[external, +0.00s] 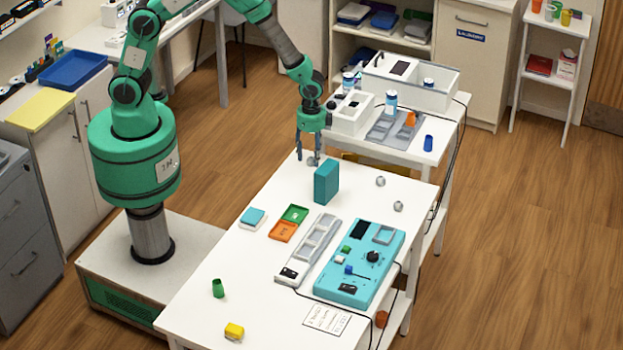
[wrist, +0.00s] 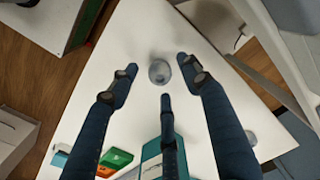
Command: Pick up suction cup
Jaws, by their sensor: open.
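A small grey, rounded object that looks like the suction cup (external: 313,161) sits on the white table (external: 395,235) near its far left edge. It also shows in the wrist view (wrist: 159,72), at the upper middle. My gripper (external: 309,152) points down over it, with its dark blue fingers spread. In the wrist view my gripper (wrist: 158,82) is open and empty, with the cup between and slightly beyond the fingertips. I cannot tell the exact height of the fingertips above the table.
An upright teal box (external: 326,182) stands close to my gripper, towards the front. Two small grey pieces, one (external: 380,181) and another (external: 398,206), lie to the right. A second table (external: 440,148) adjoins behind.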

